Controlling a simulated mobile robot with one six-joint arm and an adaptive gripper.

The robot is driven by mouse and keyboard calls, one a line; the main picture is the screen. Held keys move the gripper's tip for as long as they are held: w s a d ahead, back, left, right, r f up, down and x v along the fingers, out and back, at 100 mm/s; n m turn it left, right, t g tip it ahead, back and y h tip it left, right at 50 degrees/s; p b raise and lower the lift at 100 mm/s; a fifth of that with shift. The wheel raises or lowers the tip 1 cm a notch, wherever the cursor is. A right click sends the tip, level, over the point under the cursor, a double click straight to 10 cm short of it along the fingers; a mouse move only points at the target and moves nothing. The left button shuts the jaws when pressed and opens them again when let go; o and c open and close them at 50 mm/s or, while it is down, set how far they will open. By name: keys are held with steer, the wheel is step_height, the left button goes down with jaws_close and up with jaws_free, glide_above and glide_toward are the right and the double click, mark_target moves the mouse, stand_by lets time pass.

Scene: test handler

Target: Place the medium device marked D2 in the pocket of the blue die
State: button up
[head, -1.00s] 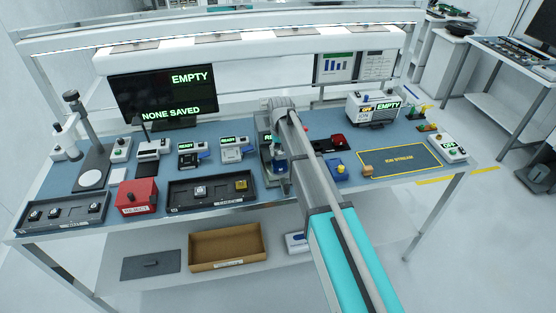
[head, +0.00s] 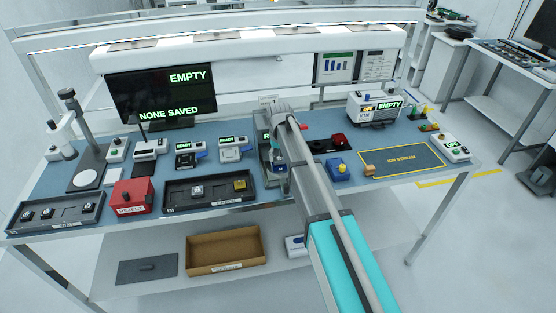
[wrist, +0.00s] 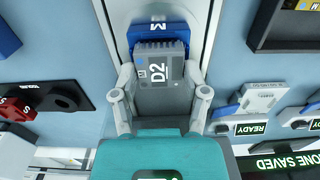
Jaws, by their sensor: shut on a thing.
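The grey device marked D2 (wrist: 153,78) sits between the two fingers of my gripper (wrist: 161,97) in the wrist view. My gripper is shut on it. A blue die marked M (wrist: 158,24) lies just beyond the device, and the device covers part of it. Its pocket is hidden, and I cannot tell whether the device touches the die or is inside the pocket. In the head view my gripper (head: 278,168) is over the middle of the bench, and my arm hides most of this spot.
A dark tray (head: 210,196) with a few small devices lies left of my gripper. Two READY units (head: 232,150) stand behind it. A red reject box (head: 133,197) is further left.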

mark_target(279, 158)
steer(key=shift+f, duration=0.15)
steer(key=o, duration=1.1)
steer(key=shift+c, duration=0.2)
step_height(279, 158, up, 12)
steer(key=p, duration=1.2)
steer(key=shift+r, duration=0.2)
steer(key=s+d+m, duration=0.3)
steer(key=s+d, duration=1.9)
steer(key=s, duration=0.4)
steer(key=shift+d, duration=0.4)
